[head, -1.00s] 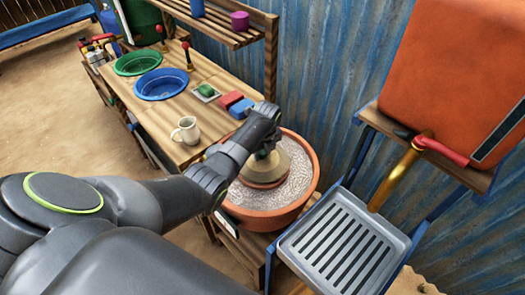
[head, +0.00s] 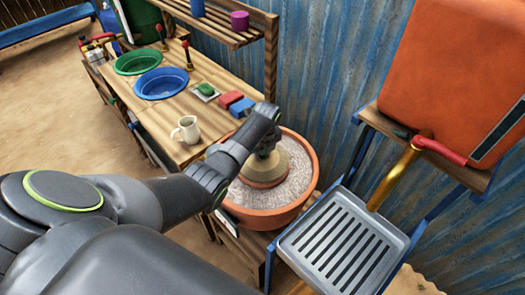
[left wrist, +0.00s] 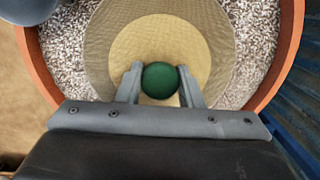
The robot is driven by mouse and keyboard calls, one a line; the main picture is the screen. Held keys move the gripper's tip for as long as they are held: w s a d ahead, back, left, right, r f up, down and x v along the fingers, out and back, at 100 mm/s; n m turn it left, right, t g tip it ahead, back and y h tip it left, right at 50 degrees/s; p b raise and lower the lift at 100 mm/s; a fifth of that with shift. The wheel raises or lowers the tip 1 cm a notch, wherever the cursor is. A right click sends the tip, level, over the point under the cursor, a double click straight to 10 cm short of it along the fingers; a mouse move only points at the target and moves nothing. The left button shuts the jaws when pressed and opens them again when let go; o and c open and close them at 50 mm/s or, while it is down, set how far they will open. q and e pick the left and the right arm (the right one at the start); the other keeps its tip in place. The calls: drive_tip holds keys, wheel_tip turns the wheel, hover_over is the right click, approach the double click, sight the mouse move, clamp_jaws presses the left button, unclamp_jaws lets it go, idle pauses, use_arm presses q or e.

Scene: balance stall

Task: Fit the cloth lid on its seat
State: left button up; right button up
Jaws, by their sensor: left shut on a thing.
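The cloth lid (head: 266,170) is a tan round cover with a paler disc and a green knob (left wrist: 160,80) on top. My left gripper (left wrist: 160,84) is shut on the knob, one finger on each side. In the head view the lid is over the middle of the wide terracotta pot (head: 304,190), above the inner pot's reddish rim (head: 252,184), its seat. The wrist view shows the lid from above, and it hides the inner rim there. I cannot tell whether the lid touches the rim. My right gripper is not in view.
Grey-speckled fill (head: 290,188) surrounds the inner pot. A wooden bench with a cream mug (head: 186,130), a blue basin (head: 161,83) and a green basin (head: 138,62) stands left. A slatted metal tray (head: 342,245) is at right. A corrugated wall (head: 335,80) stands behind.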

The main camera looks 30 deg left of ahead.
use_arm(q)
drive_tip(key=shift+f, duration=0.25)
idle(0.4)
drive_tip(key=o, duration=1.6)
drive_tip(key=shift+r, duration=0.15)
drive_tip(key=shift+r+p, duration=1.85)
drive_tip(key=shift+p, duration=0.45)
wheel_tip(320, 180, up, 4)
drive_tip(key=p, duration=0.4)
drive_tip(key=shift+r+p, duration=0.1)
drive_tip(key=shift+p, duration=0.2)
drive_tip(key=shift+r+p, duration=0.4)
drive_tip(key=shift+r, duration=0.5)
